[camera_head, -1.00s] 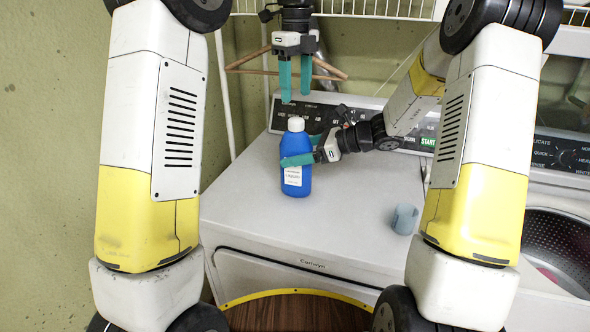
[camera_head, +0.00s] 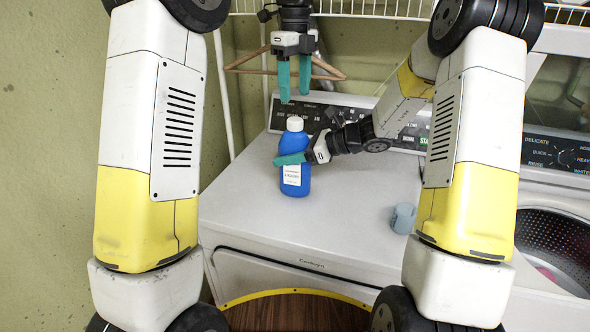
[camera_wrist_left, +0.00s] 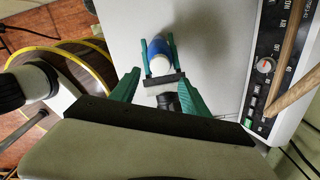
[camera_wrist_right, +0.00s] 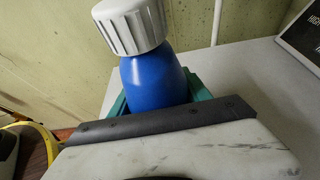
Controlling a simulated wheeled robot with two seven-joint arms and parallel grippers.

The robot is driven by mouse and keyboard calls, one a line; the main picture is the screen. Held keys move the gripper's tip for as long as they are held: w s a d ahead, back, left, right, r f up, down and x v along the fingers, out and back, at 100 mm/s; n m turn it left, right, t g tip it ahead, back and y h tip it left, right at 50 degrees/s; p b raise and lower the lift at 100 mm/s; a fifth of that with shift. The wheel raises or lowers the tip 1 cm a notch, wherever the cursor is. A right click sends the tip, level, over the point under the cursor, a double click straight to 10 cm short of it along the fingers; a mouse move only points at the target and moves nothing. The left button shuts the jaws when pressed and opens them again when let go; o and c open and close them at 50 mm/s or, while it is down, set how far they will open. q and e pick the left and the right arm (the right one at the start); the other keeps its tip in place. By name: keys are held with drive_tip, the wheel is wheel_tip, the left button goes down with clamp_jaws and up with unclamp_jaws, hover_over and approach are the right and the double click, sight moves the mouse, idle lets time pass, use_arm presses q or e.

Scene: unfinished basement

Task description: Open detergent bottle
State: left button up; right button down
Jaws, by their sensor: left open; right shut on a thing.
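The blue detergent bottle (camera_head: 296,184) with a white cap (camera_head: 295,124) stands upright on the white dryer top. The right wrist view shows the bottle body (camera_wrist_right: 150,82) between the green fingers and the ribbed white cap (camera_wrist_right: 130,25) on top. My left gripper (camera_head: 294,78) hangs pointing down above the cap, with its fingers apart and empty. The left wrist view looks down on the bottle (camera_wrist_left: 157,50) beyond its open fingers. The cap seems in place on the bottle.
A small grey-blue cup (camera_head: 403,218) stands on the right of the dryer top (camera_head: 345,215). A control panel (camera_head: 330,112) runs along the back. A wooden hanger (camera_head: 250,58) hangs from the wire shelf (camera_head: 390,10) behind my left gripper. A washer with an open drum (camera_head: 560,240) is at right.

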sight(295, 119)
use_arm(q)
drive_tip(key=m, duration=0.8)
drive_tip(key=shift+m, duration=0.4)
drive_tip(key=shift+f, duration=4)
